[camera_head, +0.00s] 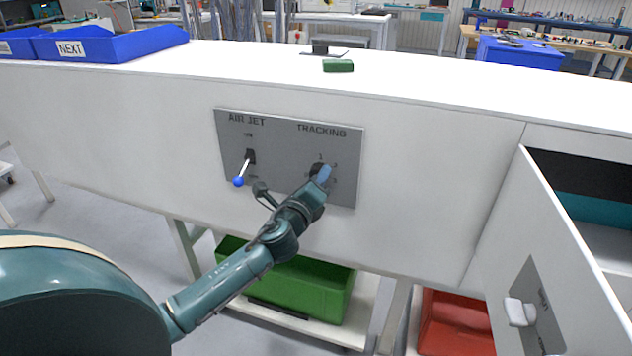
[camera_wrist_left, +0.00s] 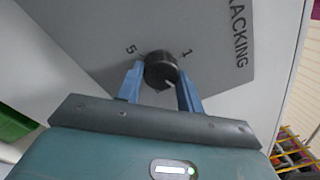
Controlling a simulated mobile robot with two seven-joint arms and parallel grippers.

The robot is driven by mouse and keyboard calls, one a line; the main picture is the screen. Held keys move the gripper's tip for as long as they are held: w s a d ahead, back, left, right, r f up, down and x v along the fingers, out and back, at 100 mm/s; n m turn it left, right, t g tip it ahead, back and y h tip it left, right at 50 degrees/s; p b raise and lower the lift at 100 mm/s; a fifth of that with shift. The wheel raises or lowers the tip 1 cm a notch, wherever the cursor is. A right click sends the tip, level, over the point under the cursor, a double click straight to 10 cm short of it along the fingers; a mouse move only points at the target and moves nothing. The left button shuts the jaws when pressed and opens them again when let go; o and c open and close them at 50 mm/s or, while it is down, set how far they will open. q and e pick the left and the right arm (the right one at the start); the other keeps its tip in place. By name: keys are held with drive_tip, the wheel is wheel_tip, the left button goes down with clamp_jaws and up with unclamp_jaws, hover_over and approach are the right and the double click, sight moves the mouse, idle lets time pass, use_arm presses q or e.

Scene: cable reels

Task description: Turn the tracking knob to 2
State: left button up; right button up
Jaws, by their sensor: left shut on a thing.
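The tracking knob (camera_wrist_left: 161,68) is a round black knob on the grey control panel (camera_head: 285,120), under the word TRACKING. My left gripper (camera_head: 321,178) is at the panel. In the left wrist view the blue fingers of my left gripper (camera_wrist_left: 161,88) stand on either side of the knob and are shut on it. A small pale mark shows on the knob's lower edge there, between the fingers. The digits 5 and 1 show beside the knob; the 2 is hidden in that view. The head view shows 1 and 2 above and right of the knob. My right gripper is not in view.
The air jet lever (camera_head: 244,168) with a blue ball end sits left of the knob, close to my wrist. A cabinet door (camera_head: 545,250) stands open at the right. A green bin (camera_head: 300,290) and a red bin (camera_head: 455,325) are below.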

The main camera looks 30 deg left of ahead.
use_arm(q)
drive_tip(key=shift+n, duration=0.6)
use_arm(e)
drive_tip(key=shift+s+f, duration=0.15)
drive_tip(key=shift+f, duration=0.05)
use_arm(q)
drive_tip(key=o, duration=1)
drive_tip(key=shift+s, duration=0.1)
drive_tip(key=b+v, duration=0.1)
drive_tip(key=v, duration=1.2)
drive_tip(key=shift+b, duration=0.3)
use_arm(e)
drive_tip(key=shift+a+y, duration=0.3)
use_arm(q)
drive_tip(key=shift+d, duration=0.1)
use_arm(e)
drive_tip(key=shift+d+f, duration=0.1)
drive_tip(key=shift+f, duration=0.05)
use_arm(q)
drive_tip(key=s+d+f+n+g+h+p, duration=0.4)
drive_tip(key=s+d+f+n+g+h, duration=0.3)
drive_tip(key=s+d+f+n, duration=0.7)
drive_tip(key=d+f+n, duration=0.4)
drive_tip(key=n, duration=0.1)
drive_tip(key=shift+s+f, duration=0.4)
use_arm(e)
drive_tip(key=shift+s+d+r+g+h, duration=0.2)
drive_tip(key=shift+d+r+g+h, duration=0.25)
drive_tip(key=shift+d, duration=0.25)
